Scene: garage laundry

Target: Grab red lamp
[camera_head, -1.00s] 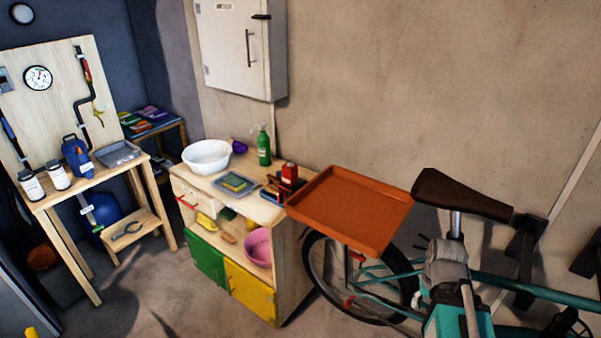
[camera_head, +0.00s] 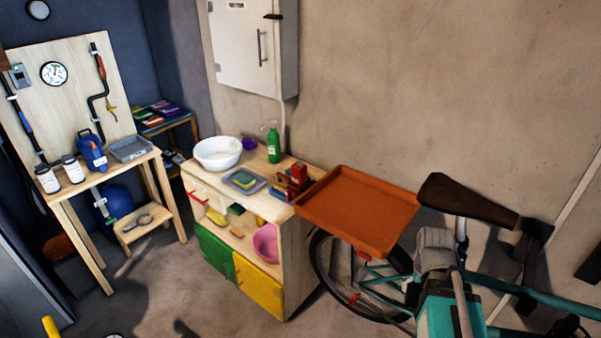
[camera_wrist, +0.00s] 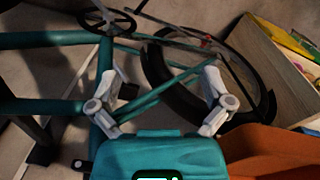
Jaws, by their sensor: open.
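A small upright red object (camera_head: 299,173) stands at the right end of the wooden cabinet top, close to the orange tray. It may be the red lamp, but it is too small to tell. Small red parts also show low on the bicycle, one of them under the tray (camera_head: 362,257). In the wrist view my gripper (camera_wrist: 160,78) is open and empty, with its two grey fingers spread wide. It points down towards the teal bicycle frame and wheel. The red object on the cabinet is not visible in the wrist view.
An orange tray (camera_head: 358,212) sits right of the cabinet (camera_head: 188,186), above the bicycle wheel (camera_head: 322,268). A dark saddle (camera_head: 466,203) rises farther right. A white bowl (camera_head: 207,163), green bottle (camera_head: 273,146) and small tray share the cabinet top. Floor is clear in front of the cabinet.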

